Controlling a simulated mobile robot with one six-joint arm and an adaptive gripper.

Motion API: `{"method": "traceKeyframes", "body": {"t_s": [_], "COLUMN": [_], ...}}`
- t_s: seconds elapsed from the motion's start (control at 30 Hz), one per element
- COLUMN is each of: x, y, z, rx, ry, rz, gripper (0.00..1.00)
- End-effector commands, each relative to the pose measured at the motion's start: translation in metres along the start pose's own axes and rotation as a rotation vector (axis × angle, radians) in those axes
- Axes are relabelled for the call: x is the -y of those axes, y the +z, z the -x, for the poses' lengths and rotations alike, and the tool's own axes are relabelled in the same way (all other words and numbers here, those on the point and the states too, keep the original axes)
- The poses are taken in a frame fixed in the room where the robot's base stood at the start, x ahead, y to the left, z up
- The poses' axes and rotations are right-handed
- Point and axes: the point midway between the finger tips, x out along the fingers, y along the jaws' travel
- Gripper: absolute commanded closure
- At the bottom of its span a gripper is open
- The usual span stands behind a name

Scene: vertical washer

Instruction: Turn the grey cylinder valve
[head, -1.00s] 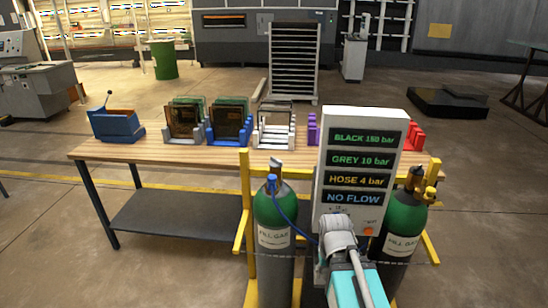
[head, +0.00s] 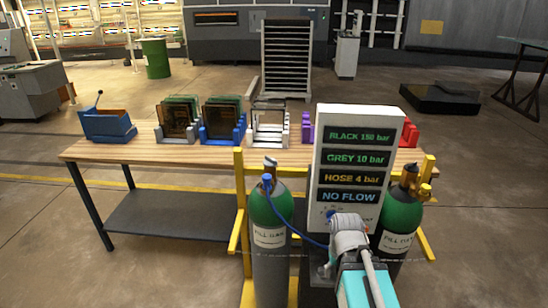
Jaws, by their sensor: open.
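The left gas cylinder (head: 270,235) has a green top, a grey body and a white label. A small grey valve knob (head: 270,162) sits on its top, above a blue fitting. The right cylinder (head: 398,235) has a dark knob (head: 410,172) and brass fittings. My gripper is at the end of my arm, by the lower edge of the display panel (head: 315,165), right of and below the grey knob and apart from it. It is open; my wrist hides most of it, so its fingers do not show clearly.
The panel reads BLACK 150 bar, GREY 10 bar, HOSE 4 bar, NO FLOW. A blue hose (head: 298,232) runs from the left cylinder toward the panel. A yellow frame (head: 240,200) surrounds the cylinders. Behind stands a wooden table (head: 150,155) with coloured racks. Left floor is clear.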

Motion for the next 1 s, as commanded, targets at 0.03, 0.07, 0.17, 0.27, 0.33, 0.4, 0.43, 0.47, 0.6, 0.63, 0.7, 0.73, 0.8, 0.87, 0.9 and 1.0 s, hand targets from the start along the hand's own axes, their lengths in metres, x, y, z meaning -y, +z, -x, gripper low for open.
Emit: {"method": "traceKeyframes", "body": {"t_s": [0.03,0.07,0.17,0.27,0.33,0.4,0.43,0.47,0.6,0.63,0.7,0.73,0.8,0.87,0.9,1.0], "x": [0.0,0.0,0.0,0.0,0.0,0.001,0.001,0.001,0.006,0.008,0.007,0.009,0.015,0.022,0.028,0.041], "y": [0.0,0.0,0.0,0.0,0.0,-0.001,-0.002,-0.003,-0.013,-0.017,-0.026,-0.03,-0.042,-0.053,-0.061,-0.081], "z": [0.0,0.0,0.0,0.0,0.0,0.001,0.003,0.004,0.015,0.018,0.028,0.033,0.045,0.057,0.065,0.085], "rx": [0.0,0.0,0.0,0.0,0.0,0.0,0.0,0.0,0.0,0.0,0.0,0.0,0.0,0.0,0.0,0.0], "ry": [0.0,0.0,0.0,0.0,0.0,0.0,0.0,0.0,0.0,0.0,0.0,0.0,0.0,0.0,0.0,0.0], "rz": [0.0,0.0,0.0,0.0,0.0,-0.002,-0.004,-0.006,-0.028,-0.036,-0.064,-0.075,-0.105,-0.134,-0.155,-0.209], "gripper": [0.43,0.43,0.43,0.43,0.32,0.19,0.13,0.08,0.0,0.0,0.0,0.0,0.0,0.0,0.0,0.0]}}
